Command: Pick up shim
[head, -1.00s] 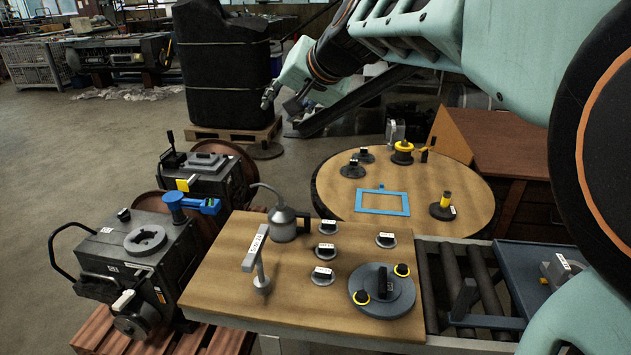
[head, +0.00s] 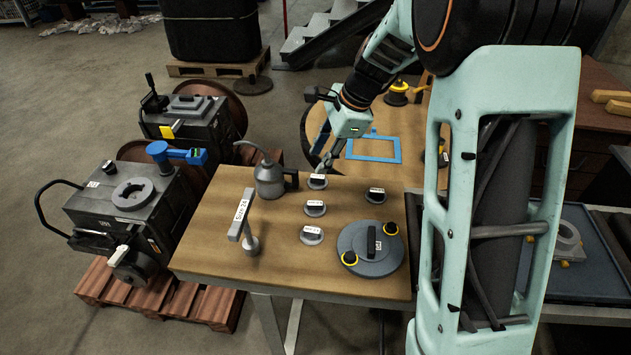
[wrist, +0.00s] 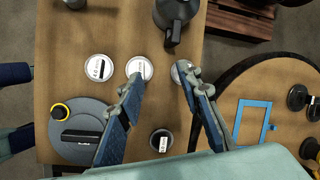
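Several small round grey shims with dark, white-labelled grips lie on the wooden worktable (head: 215,250). In the head view three form a row: far shim (head: 317,182), middle shim (head: 314,208) and near shim (head: 311,235). Another shim (head: 376,196) lies to their right. My gripper (head: 328,163) is above the table's far edge, close to the far shim. In the wrist view my gripper (wrist: 161,82) is open and empty. Its right fingertip partly covers the far shim (wrist: 179,67); its left fingertip overlaps the edge of the middle shim (wrist: 139,68).
An oil can (head: 269,182) stands left of the row, with a labelled T-shaped tool (head: 241,220) nearer. A large grey disc (head: 365,262) with yellow-ringed knobs lies front right. A round table with a blue frame (head: 374,149) stands behind. Machines on pallets stand left.

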